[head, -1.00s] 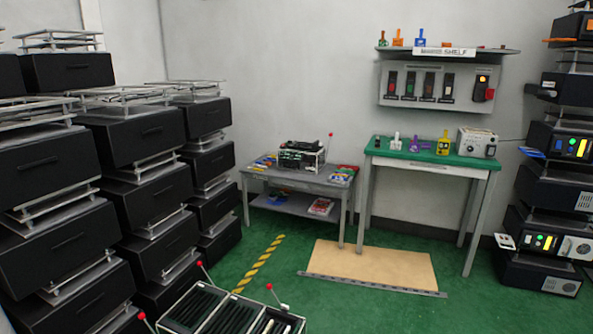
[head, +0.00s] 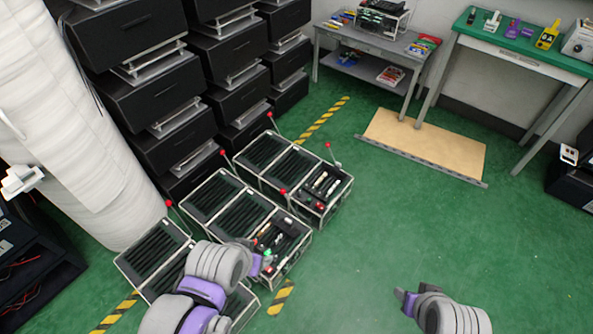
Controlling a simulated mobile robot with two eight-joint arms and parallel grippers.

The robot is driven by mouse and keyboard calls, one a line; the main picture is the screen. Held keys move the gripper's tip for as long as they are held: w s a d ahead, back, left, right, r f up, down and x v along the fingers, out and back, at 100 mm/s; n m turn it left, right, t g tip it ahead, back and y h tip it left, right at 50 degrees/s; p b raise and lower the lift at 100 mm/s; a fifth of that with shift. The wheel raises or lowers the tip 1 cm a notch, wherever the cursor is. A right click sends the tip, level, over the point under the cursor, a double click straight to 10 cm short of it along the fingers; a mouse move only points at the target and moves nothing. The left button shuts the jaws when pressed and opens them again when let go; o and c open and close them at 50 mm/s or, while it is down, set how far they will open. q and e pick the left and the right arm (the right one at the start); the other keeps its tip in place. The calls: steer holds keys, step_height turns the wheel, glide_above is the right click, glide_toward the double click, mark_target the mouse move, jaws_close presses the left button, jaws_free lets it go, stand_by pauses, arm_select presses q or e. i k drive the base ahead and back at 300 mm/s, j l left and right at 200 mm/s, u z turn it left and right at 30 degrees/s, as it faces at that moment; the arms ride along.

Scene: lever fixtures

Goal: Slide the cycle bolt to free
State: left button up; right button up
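Black slotted lever fixtures with clear frames and red-knobbed levers stand on the green floor. The far fixture (head: 268,163) and the middle fixture (head: 217,195) each have a compartment of small parts at the right end. The near fixture (head: 152,252) is partly covered by my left arm. I cannot make out which part is the cycle bolt. My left gripper (head: 257,265) is in front of the middle fixture's right end; contact cannot be told. My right gripper (head: 403,298) is over bare floor at the lower right. The finger gaps are too small to read.
Stacked black drawer units (head: 125,45) stand behind the fixtures, with a white wrapped column (head: 85,130) at left. A grey table (head: 375,45), a green-topped table (head: 520,40) and a tan mat (head: 425,143) are at the back. The floor at centre right is clear.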

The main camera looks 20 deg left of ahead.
mark_target(288, 222)
steer(key=i+l+u, duration=0.3)
steer(key=i+l, duration=0.2)
steer(key=i+l+u, duration=0.3)
steer(key=i+l, duration=0.3)
